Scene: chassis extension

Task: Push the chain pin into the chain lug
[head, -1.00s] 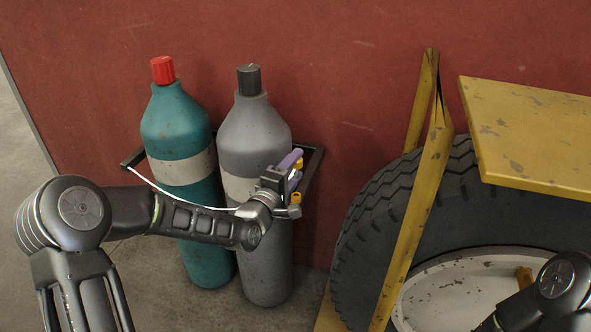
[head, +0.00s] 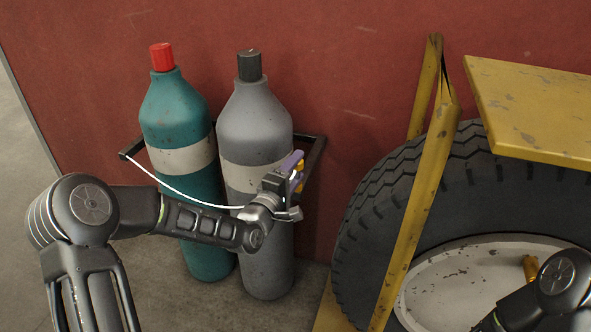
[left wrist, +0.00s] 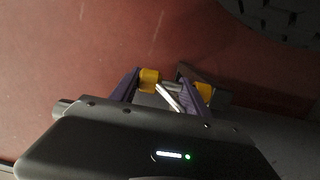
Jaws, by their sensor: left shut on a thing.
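My left gripper (head: 298,172) has purple fingers with yellow pads and is at the right side of the grey cylinder, by the right arm of the dark bracket (head: 315,160). In the left wrist view the gripper (left wrist: 176,86) is shut on a small metallic piece, the chain pin (left wrist: 172,97), largely hidden by the fingers. The white chain (head: 190,197) sags from the bracket's left end across both cylinders to the gripper. The chain lug cannot be made out clearly; whether the pin touches it cannot be told.
A teal cylinder (head: 178,110) with a red cap and a grey cylinder (head: 255,125) stand against the red wall (head: 350,60). To the right are a yellow post (head: 425,190), a large tyre (head: 375,200) and a yellow plate (head: 530,110). Wall space between is clear.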

